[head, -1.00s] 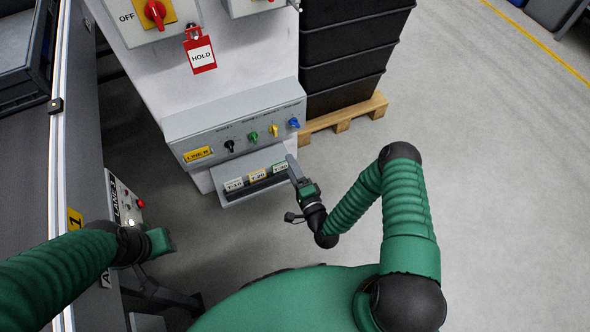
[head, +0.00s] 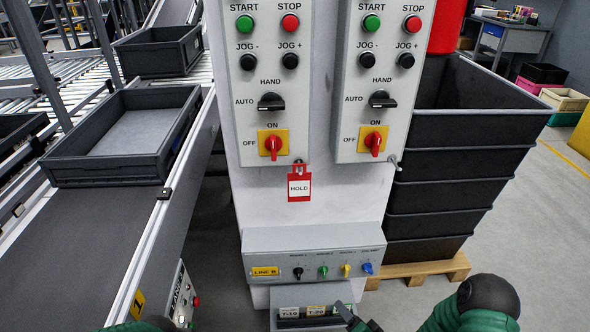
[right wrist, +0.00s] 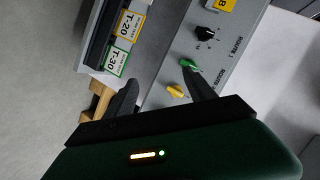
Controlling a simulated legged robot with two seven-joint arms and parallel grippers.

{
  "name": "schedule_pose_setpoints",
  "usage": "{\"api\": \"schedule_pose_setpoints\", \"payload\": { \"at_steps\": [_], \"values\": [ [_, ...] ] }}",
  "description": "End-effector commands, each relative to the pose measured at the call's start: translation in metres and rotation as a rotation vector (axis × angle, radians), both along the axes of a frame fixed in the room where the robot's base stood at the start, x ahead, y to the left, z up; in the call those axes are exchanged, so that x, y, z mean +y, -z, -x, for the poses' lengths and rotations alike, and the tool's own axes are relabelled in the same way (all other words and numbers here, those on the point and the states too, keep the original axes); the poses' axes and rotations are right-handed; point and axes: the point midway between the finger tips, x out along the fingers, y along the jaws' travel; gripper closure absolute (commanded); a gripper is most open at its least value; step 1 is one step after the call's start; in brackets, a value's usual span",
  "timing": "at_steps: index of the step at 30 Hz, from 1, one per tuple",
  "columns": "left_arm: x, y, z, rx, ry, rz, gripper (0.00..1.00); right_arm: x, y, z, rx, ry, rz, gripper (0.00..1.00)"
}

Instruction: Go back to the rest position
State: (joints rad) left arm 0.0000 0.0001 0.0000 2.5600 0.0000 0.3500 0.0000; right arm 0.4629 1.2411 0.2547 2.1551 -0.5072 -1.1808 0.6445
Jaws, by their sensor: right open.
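My right gripper (right wrist: 163,92) is open in the right wrist view, with nothing between its fingers. Its fingertips show against the lower panel (right wrist: 228,50), near the green knob (right wrist: 188,64) and yellow knob (right wrist: 175,91); I cannot tell if they touch. In the head view only a dark part of this gripper shows at the bottom edge, by the tag holder (head: 300,322). My right arm (head: 470,312) is cut off at the lower right. Only a bit of my left arm (head: 135,327) shows at the bottom left; its gripper is out of view.
The white cabinet carries two START/STOP boxes (head: 263,105) (head: 379,105) and a red HOLD tag (head: 299,187). A conveyor (head: 100,240) with grey trays (head: 165,140) runs at left. Black stacked crates (head: 440,185) stand on a pallet (head: 415,271) at right.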

Motion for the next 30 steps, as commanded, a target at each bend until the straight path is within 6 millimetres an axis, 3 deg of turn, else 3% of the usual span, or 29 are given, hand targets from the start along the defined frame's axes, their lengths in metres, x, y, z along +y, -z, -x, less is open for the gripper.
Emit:
{"api": "schedule_pose_setpoints", "payload": {
  "at_steps": [2, 5, 9, 14, 21, 22, 30],
  "values": [
    [0.000, 0.000, 0.000, 0.000, 0.000, 0.000, 0.64, -0.006, -0.020, 0.001, 0.093, -0.106, 0.206, 0.36],
    [0.000, 0.000, 0.000, 0.000, 0.000, 0.000, 0.64, -0.019, -0.046, 0.017, 0.229, -0.209, 0.431, 0.36],
    [0.000, 0.000, 0.000, 0.000, 0.000, 0.000, 0.64, -0.033, -0.091, 0.057, 0.400, -0.313, 0.639, 0.36],
    [0.000, 0.000, 0.000, 0.000, 0.000, 0.000, 0.64, -0.035, -0.134, 0.108, 0.540, -0.402, 0.738, 0.36],
    [0.000, -0.003, 0.000, 0.000, 0.000, 0.000, 0.64, -0.020, -0.182, 0.187, 0.676, -0.545, 0.752, 0.36],
    [0.000, -0.026, 0.000, 0.002, 0.000, 0.000, 0.64, -0.021, -0.203, 0.185, 0.678, -0.542, 0.752, 0.36],
    [0.000, -0.118, 0.000, 0.000, 0.000, 0.000, 0.64, -0.022, -0.293, 0.183, 0.681, -0.538, 0.751, 0.36]
  ]
}}
